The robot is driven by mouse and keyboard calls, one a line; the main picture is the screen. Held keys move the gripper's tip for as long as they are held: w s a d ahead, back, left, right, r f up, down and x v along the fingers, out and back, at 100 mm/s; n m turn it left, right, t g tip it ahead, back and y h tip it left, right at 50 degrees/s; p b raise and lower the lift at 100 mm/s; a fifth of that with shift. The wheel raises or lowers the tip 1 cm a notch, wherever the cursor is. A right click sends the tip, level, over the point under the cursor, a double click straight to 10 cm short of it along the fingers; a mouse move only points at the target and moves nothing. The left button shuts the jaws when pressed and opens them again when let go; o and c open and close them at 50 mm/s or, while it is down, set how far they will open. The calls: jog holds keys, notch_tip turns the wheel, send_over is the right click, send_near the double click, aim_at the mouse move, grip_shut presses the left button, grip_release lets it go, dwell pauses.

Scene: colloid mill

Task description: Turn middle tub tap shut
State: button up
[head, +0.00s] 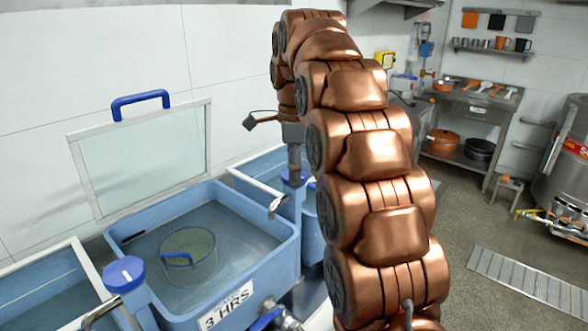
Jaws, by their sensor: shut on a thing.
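The middle tub (286,252) is blue, carries a "3 HRS" label and has liquid in it. Its tap stands on a blue post at the tub's right back corner, with a metal spout (277,206) pointing over the tub. My gripper (294,172) comes down from above onto the tap's blue knob (287,181) and is shut on it. The fingers and my arm partly hide the knob, so its turn angle cannot be read. No clear stream shows below the spout.
A clear round vessel (190,262) with a blue handle sits in the middle tub. A glass lid (140,160) stands raised behind it. A second blue-knobbed tap (124,273) stands at left. My arm hides much of the right tub (256,165). Open floor lies at right.

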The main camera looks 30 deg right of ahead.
jog(key=o, duration=1.2)
jog(key=shift+c, duration=0.2)
